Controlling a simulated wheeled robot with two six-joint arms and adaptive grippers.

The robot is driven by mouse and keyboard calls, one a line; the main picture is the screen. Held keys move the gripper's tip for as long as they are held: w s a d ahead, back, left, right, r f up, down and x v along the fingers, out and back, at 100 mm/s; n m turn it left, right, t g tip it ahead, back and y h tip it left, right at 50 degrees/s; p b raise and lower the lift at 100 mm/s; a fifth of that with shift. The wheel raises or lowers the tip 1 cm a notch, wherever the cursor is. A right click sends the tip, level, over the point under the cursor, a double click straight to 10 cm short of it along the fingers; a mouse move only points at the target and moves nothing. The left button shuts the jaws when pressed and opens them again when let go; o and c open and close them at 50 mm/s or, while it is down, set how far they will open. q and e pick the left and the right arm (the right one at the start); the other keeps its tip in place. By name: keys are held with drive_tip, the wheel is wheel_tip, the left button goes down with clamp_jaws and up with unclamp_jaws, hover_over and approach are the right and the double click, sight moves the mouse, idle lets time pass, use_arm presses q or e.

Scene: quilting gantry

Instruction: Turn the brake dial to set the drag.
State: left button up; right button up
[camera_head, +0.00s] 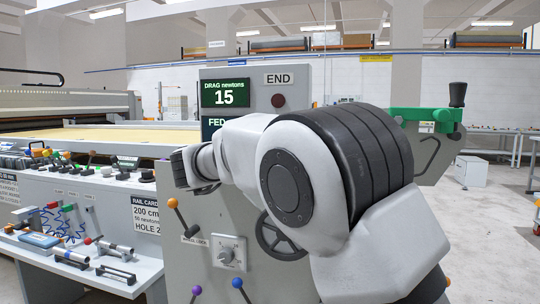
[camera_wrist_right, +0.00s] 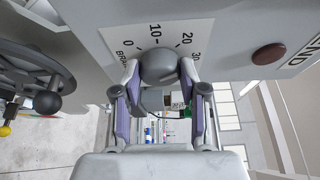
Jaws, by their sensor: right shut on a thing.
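In the right wrist view, the brake dial is a round grey knob (camera_wrist_right: 158,64) on a white scale plate (camera_wrist_right: 118,41) marked 0, 10, 20 and 30. My right gripper (camera_wrist_right: 161,80) is shut on the knob, one finger on each side. I cannot make out a pointer on the knob. In the head view, my arm covers the right gripper and that knob. The green display (camera_head: 225,94) there reads "DRAG newtons 15". My left gripper is not in view.
A red-brown button (camera_head: 278,101) sits under the END label. A handwheel (camera_head: 282,236) and another knob on a white plate (camera_head: 227,254) are on the machine's front. A bench with a rail card (camera_head: 150,222) and small tools stands at left. Open floor lies right.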

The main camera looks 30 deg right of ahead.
drive_tip(key=o, duration=1.1)
drive_tip(key=shift+o, duration=0.2)
drive_tip(key=v, duration=0.7)
drive_tip(key=shift+a, duration=0.3)
drive_tip(key=shift+f, duration=0.1)
